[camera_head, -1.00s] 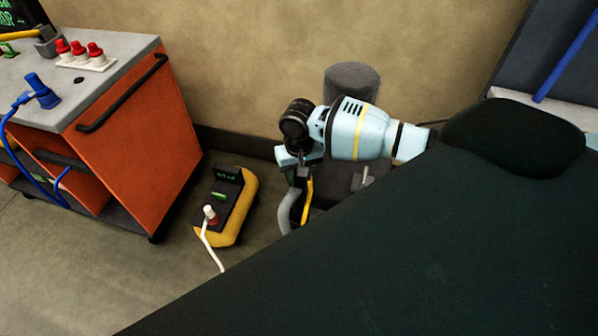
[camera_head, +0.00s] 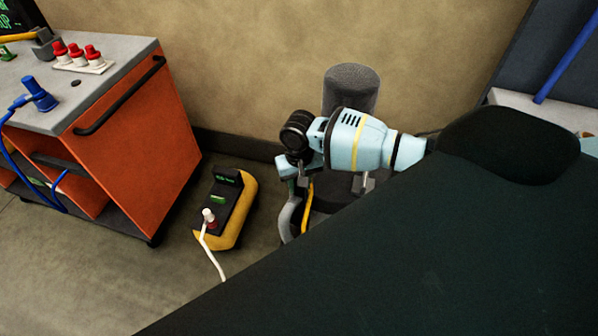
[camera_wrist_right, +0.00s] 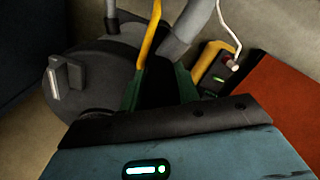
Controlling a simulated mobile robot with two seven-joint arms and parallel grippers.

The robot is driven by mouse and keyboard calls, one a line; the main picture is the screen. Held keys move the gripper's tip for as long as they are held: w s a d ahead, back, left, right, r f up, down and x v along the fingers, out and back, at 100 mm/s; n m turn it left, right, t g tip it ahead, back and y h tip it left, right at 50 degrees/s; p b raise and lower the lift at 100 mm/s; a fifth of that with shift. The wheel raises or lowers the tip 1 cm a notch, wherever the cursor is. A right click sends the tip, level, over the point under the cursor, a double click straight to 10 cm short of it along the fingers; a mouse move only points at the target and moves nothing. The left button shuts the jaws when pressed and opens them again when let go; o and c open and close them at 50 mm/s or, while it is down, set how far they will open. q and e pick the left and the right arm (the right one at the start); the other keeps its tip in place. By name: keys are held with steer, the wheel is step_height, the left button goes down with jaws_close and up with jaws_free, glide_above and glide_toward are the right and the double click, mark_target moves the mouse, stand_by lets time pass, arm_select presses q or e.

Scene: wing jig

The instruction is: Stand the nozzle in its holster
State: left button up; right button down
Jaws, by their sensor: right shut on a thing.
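My right gripper (camera_head: 297,186) points down beside the drum of a dark vacuum-like unit (camera_head: 351,88). In the right wrist view its two green fingers (camera_wrist_right: 158,92) are closed on a dark piece, which I take for the nozzle (camera_wrist_right: 157,82). A grey curved hose (camera_head: 289,216) and a yellow strip (camera_head: 307,190) show below the gripper in the head view. The nozzle's tip is hidden. The unit's round dark body shows at left in the wrist view, with a grey bracket (camera_wrist_right: 66,78) on it. I cannot tell which part is the holster. My left gripper is out of view.
An orange cart (camera_head: 135,140) stands at left with a blue fitting (camera_head: 40,94) and red-capped items (camera_head: 77,56) on top. A yellow-black box (camera_head: 226,208) with a white cable is on the floor. A large dark green surface (camera_head: 400,260) fills the right foreground.

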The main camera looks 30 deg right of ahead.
arm_select(q)
steer(key=shift+s+f, duration=0.1)
arm_select(e)
steer(key=shift+f, duration=0.35)
steer(key=c, duration=1.1)
jaws_free()
arm_select(q)
steer(key=shift+a, duration=0.2)
arm_select(e)
steer(key=shift+o, duration=0.8)
step_height(320, 180, up, 7)
steer(key=shift+w+f+p, duration=0.15)
steer(key=shift+f+p, duration=0.05)
steer(key=shift+p, duration=0.2)
steer(key=shift+r, duration=0.6)
arm_select(q)
steer(key=shift+w+d+r, duration=0.25)
steer(key=shift+w+r, duration=0.45)
steer(key=shift+r, duration=0.15)
arm_select(e)
steer(key=shift+r, duration=0.1)
